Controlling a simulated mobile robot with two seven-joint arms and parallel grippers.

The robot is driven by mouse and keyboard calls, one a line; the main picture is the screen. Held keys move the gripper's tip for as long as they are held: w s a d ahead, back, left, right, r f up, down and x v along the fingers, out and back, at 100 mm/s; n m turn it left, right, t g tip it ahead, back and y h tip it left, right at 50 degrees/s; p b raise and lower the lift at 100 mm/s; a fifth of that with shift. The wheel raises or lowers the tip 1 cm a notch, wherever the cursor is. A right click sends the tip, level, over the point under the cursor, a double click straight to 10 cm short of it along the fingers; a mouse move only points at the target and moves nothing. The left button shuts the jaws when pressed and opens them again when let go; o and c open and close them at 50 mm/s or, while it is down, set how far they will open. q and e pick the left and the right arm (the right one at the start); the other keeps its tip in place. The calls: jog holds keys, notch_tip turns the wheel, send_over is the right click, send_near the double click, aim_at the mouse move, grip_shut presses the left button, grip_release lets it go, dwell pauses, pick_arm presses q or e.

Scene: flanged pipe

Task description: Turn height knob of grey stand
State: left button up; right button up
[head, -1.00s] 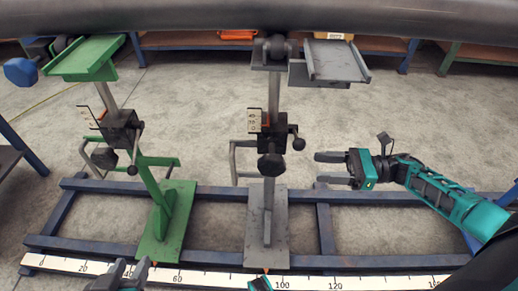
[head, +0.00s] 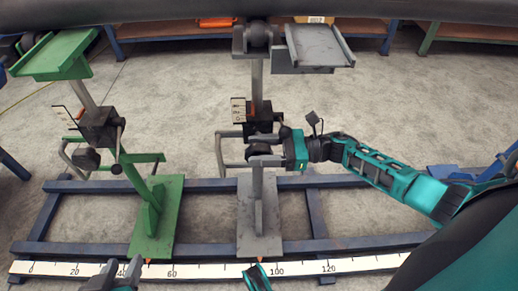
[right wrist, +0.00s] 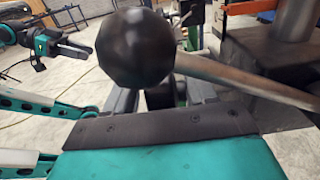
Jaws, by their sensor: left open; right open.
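The grey stand (head: 258,215) stands upright on the blue floor frame, with a black clamp block on its post. Its black height knob (head: 259,149) is at the front of the block and partly hidden by my right gripper. My right gripper (head: 262,149) is open, with its fingers above and below the knob; I cannot tell whether they touch it. In the right wrist view, the black ball end of the stand's lever (right wrist: 135,48) is close above the gripper body and hides much of the fingers. My left gripper (head: 113,272) is open and empty at the bottom edge.
A green stand (head: 155,215) with its own knob and lever stands to the left. A thick dark pipe (head: 200,8) crosses the top. A white ruler strip (head: 200,270) runs along the front of the blue frame (head: 310,215).

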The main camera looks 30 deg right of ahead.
jog(key=shift+w+a, duration=0.1)
jog(key=shift+a, duration=0.15)
jog(key=c, duration=1)
jog(key=shift+o, duration=0.2)
jog(key=shift+d+f+y+b, duration=0.1)
jog(key=shift+f+y+b, duration=0.2)
jog(key=shift+b, duration=0.4)
jog(key=shift+t+y, duration=0.3)
jog(key=shift+t, duration=0.1)
jog(key=shift+d+r+t+y+b, duration=0.15)
jog(key=shift+t+y+b, duration=0.2)
jog(key=shift+y, duration=0.35)
jog(key=shift+d+t+y, duration=0.1)
jog(key=shift+t+y, duration=0.15)
jog(key=shift+y, duration=0.45)
pick_arm(q)
jog(key=shift+w+d+f, duration=0.2)
jog(key=shift+d+f, duration=0.1)
jog(key=shift+f, duration=0.1)
pick_arm(e)
jog(key=shift+s+d+t+y, duration=0.2)
jog(key=shift+t+y, duration=0.3)
jog(key=shift+y, duration=0.5)
